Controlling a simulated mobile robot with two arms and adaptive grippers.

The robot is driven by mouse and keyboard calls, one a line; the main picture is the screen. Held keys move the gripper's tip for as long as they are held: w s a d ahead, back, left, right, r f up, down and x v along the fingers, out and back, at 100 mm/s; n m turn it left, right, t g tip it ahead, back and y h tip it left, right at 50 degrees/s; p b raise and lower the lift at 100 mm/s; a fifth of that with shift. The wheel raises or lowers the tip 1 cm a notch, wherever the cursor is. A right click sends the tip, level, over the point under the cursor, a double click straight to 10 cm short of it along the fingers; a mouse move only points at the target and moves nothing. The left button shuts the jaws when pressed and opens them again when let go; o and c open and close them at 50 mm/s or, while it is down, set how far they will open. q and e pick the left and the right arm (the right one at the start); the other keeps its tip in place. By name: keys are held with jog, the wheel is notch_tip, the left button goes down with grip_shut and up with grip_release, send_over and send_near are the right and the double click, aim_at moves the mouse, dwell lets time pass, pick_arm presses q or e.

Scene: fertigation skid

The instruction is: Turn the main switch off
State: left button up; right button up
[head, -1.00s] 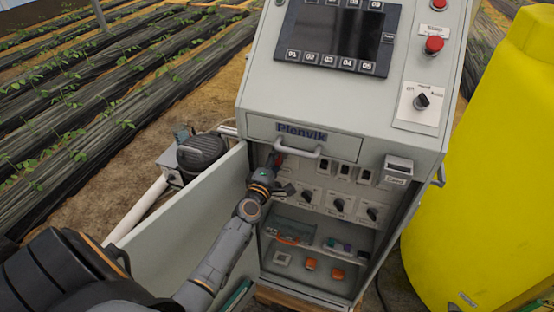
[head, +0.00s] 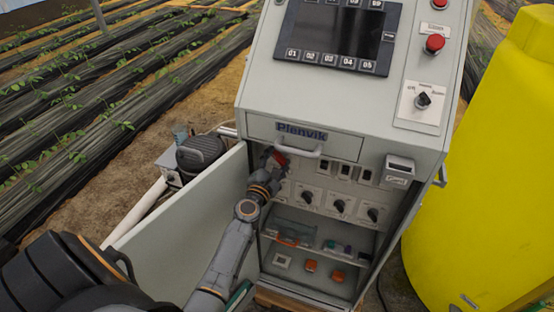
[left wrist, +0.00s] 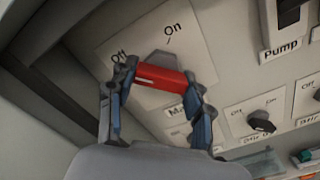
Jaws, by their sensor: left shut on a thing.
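The main switch has a red handle (left wrist: 160,78) on a grey hub, mounted on a pale plate marked "Off" and "On" in the left wrist view. "Off" is beside the handle's left end; "On" is above the hub. My left gripper (head: 274,164) is at the switch, shut on the handle, with one finger at each end in the left wrist view (left wrist: 158,82). The fingers hide the handle's ends. My right gripper is not in view.
The open cabinet door (head: 190,207) stands left of my left forearm. A drawer with a handle (head: 299,151) is just above the switch. Several black knobs (head: 340,206) and rocker switches sit to the right. A shelf below holds small items. A yellow tank (head: 490,190) stands at right.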

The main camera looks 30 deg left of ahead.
pick_arm(q)
jog(key=shift+n, duration=0.3)
jog(key=o, duration=1.2)
jog(key=shift+c, duration=0.2)
jog(key=v, duration=1.2)
jog(key=shift+f, duration=0.2)
